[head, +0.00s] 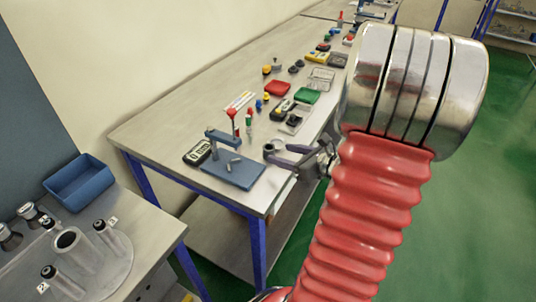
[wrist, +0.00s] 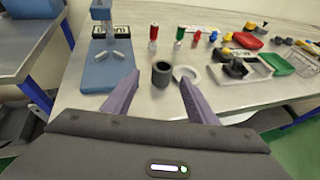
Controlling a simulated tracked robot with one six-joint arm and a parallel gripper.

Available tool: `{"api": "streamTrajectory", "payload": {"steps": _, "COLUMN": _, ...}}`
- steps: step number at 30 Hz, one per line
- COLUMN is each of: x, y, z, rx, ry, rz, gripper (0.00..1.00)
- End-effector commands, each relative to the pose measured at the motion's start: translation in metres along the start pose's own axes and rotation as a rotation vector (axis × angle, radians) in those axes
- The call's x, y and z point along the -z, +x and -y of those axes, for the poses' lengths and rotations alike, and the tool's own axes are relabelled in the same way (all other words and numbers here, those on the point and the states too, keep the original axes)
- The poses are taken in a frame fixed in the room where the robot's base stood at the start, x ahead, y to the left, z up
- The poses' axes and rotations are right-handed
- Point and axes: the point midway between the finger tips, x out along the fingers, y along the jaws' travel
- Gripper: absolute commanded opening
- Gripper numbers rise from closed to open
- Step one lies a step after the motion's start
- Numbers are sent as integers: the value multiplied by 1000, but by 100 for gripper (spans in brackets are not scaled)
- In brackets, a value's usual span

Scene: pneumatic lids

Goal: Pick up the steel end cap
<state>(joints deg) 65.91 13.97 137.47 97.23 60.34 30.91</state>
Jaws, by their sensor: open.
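A pale grey, flat round piece (wrist: 185,74), which looks like the steel end cap, lies on the bench just right of a dark, hollow cylinder (wrist: 162,73). In the head view the grey round piece (head: 278,144) is at the bench's front edge, partly behind my gripper. My gripper (wrist: 159,79) is open and empty, its two purple fingers pointing toward these pieces. The cylinder shows between the fingertips, and the right fingertip is close to the grey piece. Contact cannot be told. In the head view my gripper (head: 283,156) is beside the bench edge.
A blue press base (head: 233,171) with small metal cylinders stands left of the pieces. Red and green screwdriver-like tools stand behind. A light grey fixture (wrist: 240,70) and a red tray (head: 278,88) are to the right. A blue bin (head: 78,182) sits on another bench.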

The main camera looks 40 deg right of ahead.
Motion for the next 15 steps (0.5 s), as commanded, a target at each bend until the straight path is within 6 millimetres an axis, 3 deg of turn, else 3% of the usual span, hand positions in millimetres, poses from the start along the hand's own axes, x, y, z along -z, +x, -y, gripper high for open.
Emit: {"api": "streamTrajectory", "payload": {"steps": 15, "x": 0, "y": 10, "z": 0, "rx": 0, "ry": -1, "rz": 0, "gripper": 52}}
